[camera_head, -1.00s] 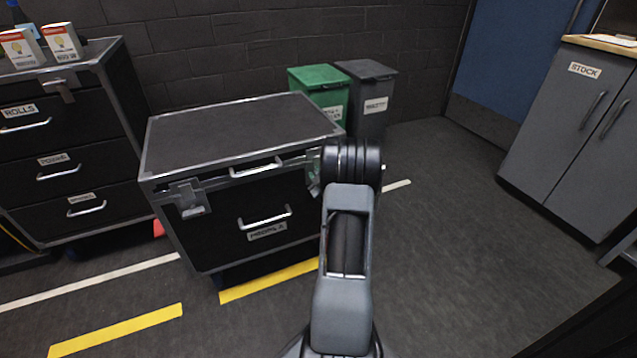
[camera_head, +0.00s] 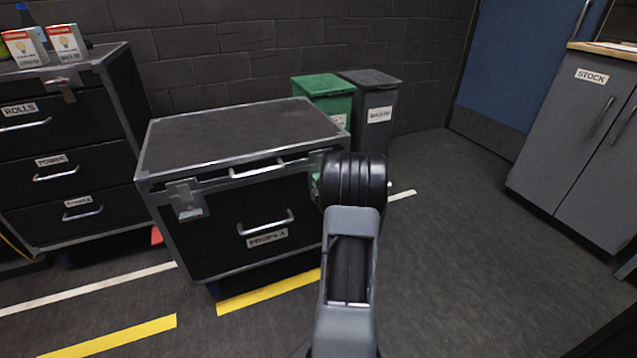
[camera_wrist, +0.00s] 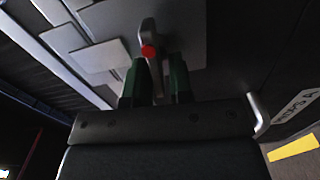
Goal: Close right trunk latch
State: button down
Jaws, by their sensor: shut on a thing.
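The black trunk (camera_head: 215,240) with metal edging has its lid (camera_head: 235,135) down. Its right latch (camera_head: 314,168) is mostly hidden behind my arm in the head view. In the wrist view the grey latch plates (camera_wrist: 105,35) fill the upper part, with a small lever (camera_wrist: 149,42) bearing a red spot. My gripper (camera_wrist: 157,68) has dark green fingers shut on the latch lever. In the head view the gripper is almost wholly hidden by my arm. The left latch (camera_head: 187,199) hangs at the trunk's front left corner.
A drawer cabinet (camera_head: 65,150) with small boxes stands at left. Green (camera_head: 326,90) and grey (camera_head: 372,100) bins stand behind the trunk. A grey STOCK cabinet (camera_head: 570,130) is at right. The floor (camera_head: 450,240) between trunk and cabinet is clear.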

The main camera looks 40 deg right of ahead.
jog(key=shift+f+n, duration=0.15)
jog(key=shift+n, duration=0.45)
jog(key=c, duration=1.2)
grip_release()
jog(key=shift+c, duration=0.2)
jog(key=p+v, duration=0.3)
jog(key=v, duration=1)
jog(key=shift+s, duration=0.4)
jog(key=shift+a, duration=0.15)
